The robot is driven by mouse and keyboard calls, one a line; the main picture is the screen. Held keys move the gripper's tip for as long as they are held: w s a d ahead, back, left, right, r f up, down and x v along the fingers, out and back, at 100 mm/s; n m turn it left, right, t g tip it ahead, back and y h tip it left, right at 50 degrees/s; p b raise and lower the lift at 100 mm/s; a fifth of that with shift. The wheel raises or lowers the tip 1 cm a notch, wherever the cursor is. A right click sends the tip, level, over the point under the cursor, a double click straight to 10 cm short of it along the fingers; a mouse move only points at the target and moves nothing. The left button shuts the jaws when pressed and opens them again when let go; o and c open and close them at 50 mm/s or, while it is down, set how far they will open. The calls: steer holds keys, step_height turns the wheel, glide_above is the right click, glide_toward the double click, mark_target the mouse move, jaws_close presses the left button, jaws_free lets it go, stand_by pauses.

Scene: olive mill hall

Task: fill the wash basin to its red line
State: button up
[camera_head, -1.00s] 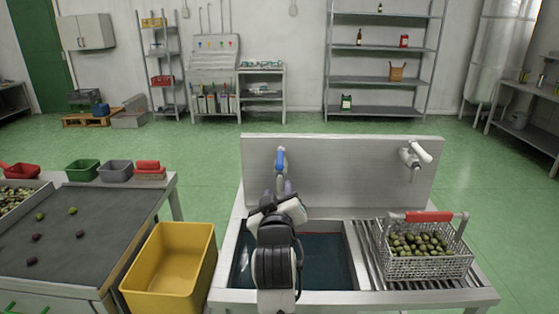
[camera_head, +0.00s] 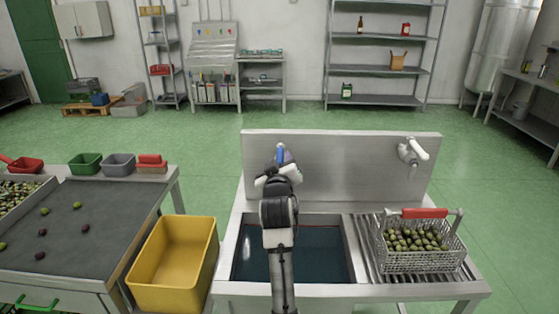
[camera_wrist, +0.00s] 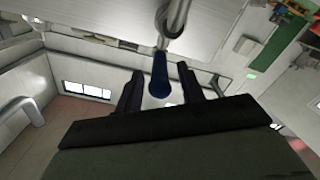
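The wash basin (camera_head: 253,262) is sunk in the steel sink unit in front of me and holds dark blue water. A thin red line (camera_head: 318,227) shows along its back wall, close above the water; the exact gap is hard to tell. A tap with a blue lever (camera_head: 281,153) is on the splashback, partly hidden by my arm. My gripper (camera_head: 280,172) is at this tap. In the wrist view my gripper (camera_wrist: 158,88) is open, with one finger either side of the blue lever (camera_wrist: 160,76), and gaps show. Running water cannot be made out.
A second, white tap (camera_head: 411,152) is on the right of the splashback. A wire basket of olives (camera_head: 418,262) with a red handle stands on the ribbed drainer. A yellow bin (camera_head: 172,290) and a sorting table (camera_head: 110,215) stand close on the left.

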jaws_close()
stand_by(0.3)
steer(key=shift+d, duration=0.1)
steer(key=d+n+y+b, duration=0.1)
steer(key=y+b, duration=0.1)
steer(key=d+n+g+y+b, duration=0.1)
steer(key=n+y+b, duration=0.1)
steer(key=y, duration=0.1)
steer(key=w+d+n+g+y+b, duration=0.1)
steer(key=d+n+y+b, duration=0.1)
steer(key=y, duration=0.1)
stand_by(0.3)
jaws_free()
